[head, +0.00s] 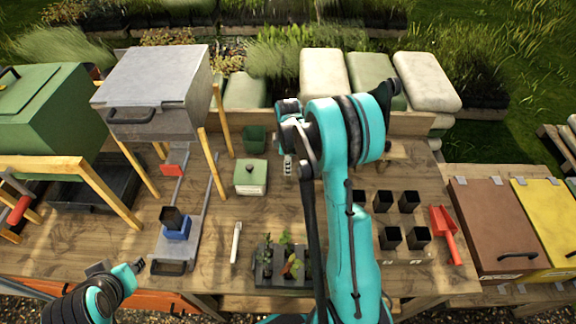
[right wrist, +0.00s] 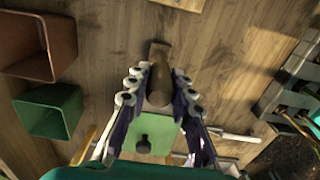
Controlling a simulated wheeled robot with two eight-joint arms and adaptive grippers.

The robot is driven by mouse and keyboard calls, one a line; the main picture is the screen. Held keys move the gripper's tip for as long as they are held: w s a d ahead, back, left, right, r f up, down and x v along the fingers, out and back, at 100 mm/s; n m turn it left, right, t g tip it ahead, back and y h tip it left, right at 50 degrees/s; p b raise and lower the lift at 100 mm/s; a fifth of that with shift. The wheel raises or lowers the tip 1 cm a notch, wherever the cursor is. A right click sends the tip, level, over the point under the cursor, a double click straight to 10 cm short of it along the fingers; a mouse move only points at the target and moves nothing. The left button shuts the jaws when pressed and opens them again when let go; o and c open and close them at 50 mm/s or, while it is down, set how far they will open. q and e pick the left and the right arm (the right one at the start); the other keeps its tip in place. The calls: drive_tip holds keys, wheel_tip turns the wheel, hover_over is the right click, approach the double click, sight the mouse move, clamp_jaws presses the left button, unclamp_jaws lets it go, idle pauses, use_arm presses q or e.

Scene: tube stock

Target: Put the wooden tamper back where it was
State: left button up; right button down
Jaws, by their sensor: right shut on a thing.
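The wooden tamper (right wrist: 160,72) is brown and sits between the fingers of my right gripper (right wrist: 160,92) in the right wrist view. The gripper is shut on it, and bare bench shows around the tamper's far end. I cannot tell whether that end touches the bench. In the head view my right gripper (head: 288,166) is just right of the green lidded tin (head: 250,182); the tamper is not clear there. My left gripper (head: 138,266) is low at the left, by the bench's front edge; its opening is unclear.
A green pot (right wrist: 52,110) and a terracotta pot (right wrist: 38,45) stand beside the gripper. A seedling tray (head: 264,280), a white marker (head: 236,242), several black pots (head: 390,238) and a red scoop (head: 444,232) are on the wooden bench (head: 215,262).

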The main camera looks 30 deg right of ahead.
drive_tip(key=shift+s+f, duration=0.1)
drive_tip(key=shift+f, duration=0.05)
drive_tip(key=c, duration=1.3)
unclamp_jaws()
